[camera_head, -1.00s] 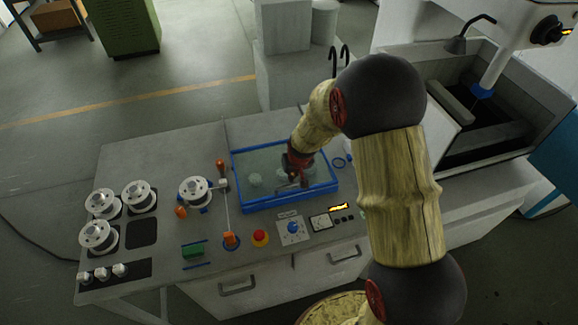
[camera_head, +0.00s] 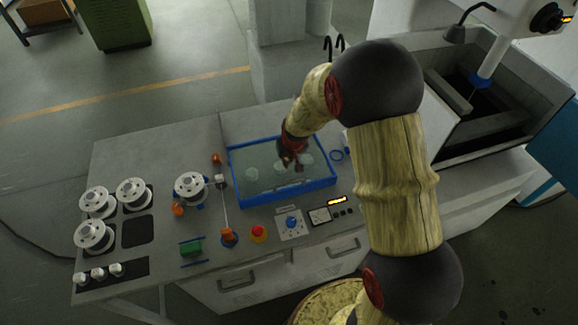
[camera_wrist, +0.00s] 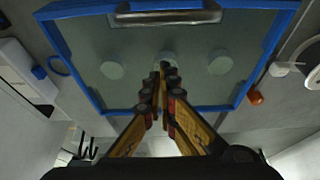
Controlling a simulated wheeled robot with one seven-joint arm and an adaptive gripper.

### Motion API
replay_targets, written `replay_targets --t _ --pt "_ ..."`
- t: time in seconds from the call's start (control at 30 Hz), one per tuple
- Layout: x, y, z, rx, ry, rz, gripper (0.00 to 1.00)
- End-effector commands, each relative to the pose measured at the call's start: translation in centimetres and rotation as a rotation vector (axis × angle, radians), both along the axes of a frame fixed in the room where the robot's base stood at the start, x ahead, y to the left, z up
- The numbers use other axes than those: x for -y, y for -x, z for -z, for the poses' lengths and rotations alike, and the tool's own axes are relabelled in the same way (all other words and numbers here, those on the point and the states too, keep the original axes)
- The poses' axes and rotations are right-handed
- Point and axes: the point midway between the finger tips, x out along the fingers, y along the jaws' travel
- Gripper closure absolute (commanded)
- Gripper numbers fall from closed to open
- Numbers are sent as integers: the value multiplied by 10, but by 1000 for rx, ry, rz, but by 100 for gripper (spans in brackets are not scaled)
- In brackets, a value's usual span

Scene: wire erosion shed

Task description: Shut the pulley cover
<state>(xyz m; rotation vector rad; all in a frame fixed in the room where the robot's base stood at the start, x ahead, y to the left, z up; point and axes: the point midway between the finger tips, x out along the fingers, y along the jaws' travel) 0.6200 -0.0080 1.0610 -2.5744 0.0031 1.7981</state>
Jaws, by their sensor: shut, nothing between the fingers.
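The pulley cover (camera_head: 235,183) is a clear pane in a blue frame, near the middle of the bench. It lies flat or nearly flat; I cannot tell whether its edge sits fully down. Pale round pulleys (camera_head: 252,174) show through the pane. In the wrist view, the cover's blue frame (camera_wrist: 75,68) surrounds the pane, and a metal bar handle (camera_wrist: 166,18) is at the top. My gripper (camera_head: 292,166) is shut and empty over the pane, with its tips (camera_wrist: 165,68) in front of the middle pulley. Whether they touch the pane is unclear.
White spools (camera_head: 190,186) stand on the bench left of the cover. An orange-ended lever (camera_head: 228,236), a red button (camera_head: 258,233) and a dial (camera_head: 291,223) lie in front. A machine tank (camera_head: 480,105) is at the right. The bench's back left is clear.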

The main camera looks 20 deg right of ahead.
Motion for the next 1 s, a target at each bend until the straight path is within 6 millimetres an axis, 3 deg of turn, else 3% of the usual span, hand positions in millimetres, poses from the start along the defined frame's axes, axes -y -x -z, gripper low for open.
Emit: replay_targets --t 0.03,0.2,0.5,0.87,1.0 --pt "0 5 -14 4 0 0 100" --pt "0 18 -48 5 0 0 100" --pt "0 33 -86 1 0 0 100" --pt "0 39 -89 -15 0 1 100" --pt "-1 66 -77 -98 -3 3 100"
